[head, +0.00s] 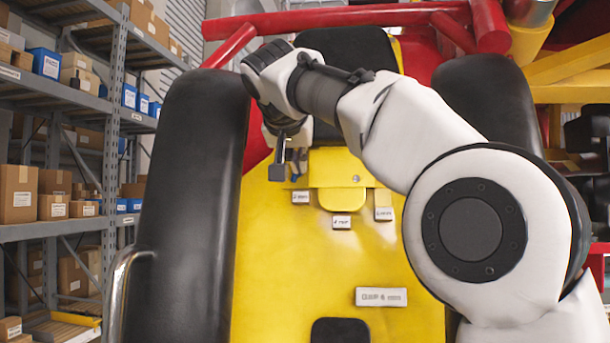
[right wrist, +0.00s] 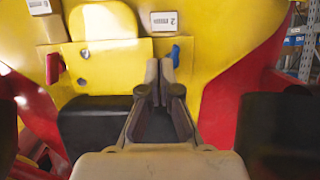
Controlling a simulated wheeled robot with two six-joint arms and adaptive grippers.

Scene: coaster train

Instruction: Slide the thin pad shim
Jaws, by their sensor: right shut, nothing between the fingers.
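My right gripper (head: 278,172) reaches over the yellow seat panel (head: 285,265) from above. In the right wrist view its two fingers (right wrist: 159,75) are together and hold nothing. A small blue piece (right wrist: 175,56) stands just right of the fingertips in that view, apart from them or touching; I cannot tell. A small red piece (right wrist: 52,68) is at the left on the same yellow part. In the head view, a blue bit (head: 295,166) shows beside the gripper. I cannot tell which piece is the thin pad shim. My left gripper is not in view.
A yellow flap (head: 338,182) and small white labels (head: 341,222) are on the panel. Black padded bolsters (head: 192,170) flank it. Red bars (head: 345,18) cross above. A shelf with boxes (head: 18,193) stands at the left.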

